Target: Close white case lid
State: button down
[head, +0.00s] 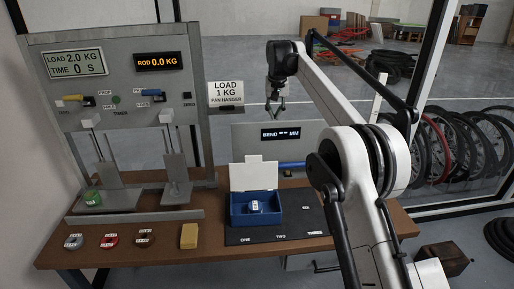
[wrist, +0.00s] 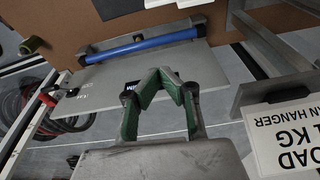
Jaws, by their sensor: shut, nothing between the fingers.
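The blue case (head: 240,216) stands on a dark mat at the front of the bench in the head view. Its white lid (head: 253,176) is open and stands upright at the case's back edge. A small white block-like thing (head: 255,206) lies inside. My gripper (head: 275,113) hangs above and behind the case, clear of the lid. In the wrist view my gripper's green-lined fingers (wrist: 160,73) meet at their tips, with nothing between them. A pale strip shows at that view's top edge; I cannot tell whether it is the lid.
A grey bend-gauge panel (head: 245,139) with a blue bar (head: 292,165) stands behind the case. The load sign (head: 228,94) is left of my gripper. A yellow block (head: 189,236) and several coloured discs lie left of the case. The mat (head: 310,220) is mostly clear to its right.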

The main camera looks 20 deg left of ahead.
jog(key=a+f+p, duration=0.2)
jog(key=a+f, duration=0.5)
jog(key=s+d+f+b, duration=0.1)
jog(key=s+f, duration=0.2)
jog(key=f, duration=0.5)
jog(key=shift+f+n+g, duration=0.3)
jog(key=shift+f+g, duration=0.05)
jog(key=shift+g, duration=0.05)
dwell(0.4)
jog(key=shift+s+d, duration=0.15)
dwell(0.5)
